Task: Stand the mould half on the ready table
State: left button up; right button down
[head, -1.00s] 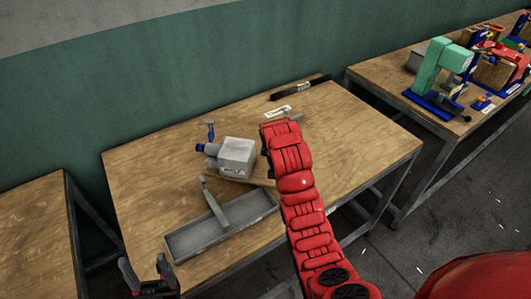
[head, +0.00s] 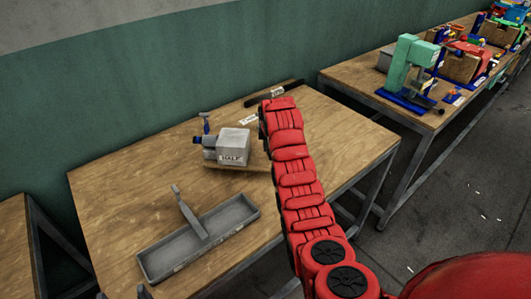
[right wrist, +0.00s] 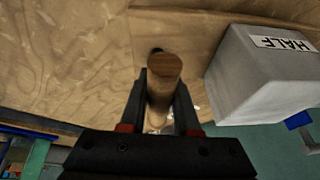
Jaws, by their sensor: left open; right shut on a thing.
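The mould half (head: 232,146) is a grey block lettered HALF on the wooden table (head: 325,130), with a thin wooden board under it. It also shows at the right of the right wrist view (right wrist: 265,75). My right gripper (right wrist: 161,88) is shut on a round wooden handle (right wrist: 164,67), beside the block and apart from it. I cannot tell what the handle belongs to. My left gripper (head: 121,294) shows only as dark tips at the bottom left edge, open and empty.
A long grey tray (head: 160,264) with a grey bar across it lies at the table's front left. A blue and grey fitting (head: 205,128) stands beside the block. A white card (head: 248,120) and black strip (head: 275,93) lie behind. A green press (head: 407,75) stands on another table.

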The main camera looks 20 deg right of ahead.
jog(key=shift+w+d+f+p, duration=0.1)
jog(key=shift+w+d+p, duration=0.45)
jog(key=shift+w+d, duration=0.9)
jog(key=shift+f, duration=0.1)
notch_tip(320, 180, down, 2)
jog(key=shift+f+p, duration=0.1)
jog(key=shift+p, duration=0.35)
jog(key=shift+f, duration=0.55)
jog(key=c, duration=0.6)
grip_release()
jog(key=shift+s, duration=0.1)
jog(key=shift+c, duration=0.2)
jog(key=shift+f, duration=0.1)
